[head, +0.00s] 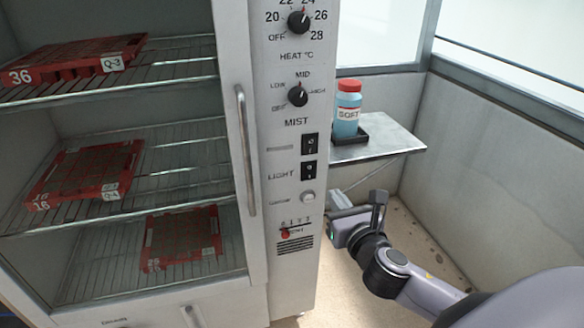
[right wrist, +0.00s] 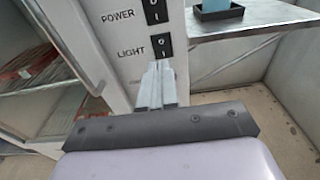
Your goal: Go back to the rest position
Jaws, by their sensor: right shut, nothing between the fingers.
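My right gripper (head: 338,199) is in front of the cabinet's control panel (head: 284,85), to the right of its lower part in the head view. In the right wrist view its two pale fingers (right wrist: 157,82) are together with nothing between them. They point toward the light switch (right wrist: 161,46), just below it in the picture. The light switch (head: 309,171) shows clear of the fingers in the head view. The power switch (head: 309,144) sits above it. My left gripper is not in view.
The open-fronted cabinet holds red trays (head: 90,170) on wire shelves and has a vertical handle (head: 246,150). A metal side shelf (head: 385,145) carries a bottle of blue liquid (head: 347,108) in a black tray (head: 360,139). Below it is floor; a grey wall (head: 490,150) stands right.

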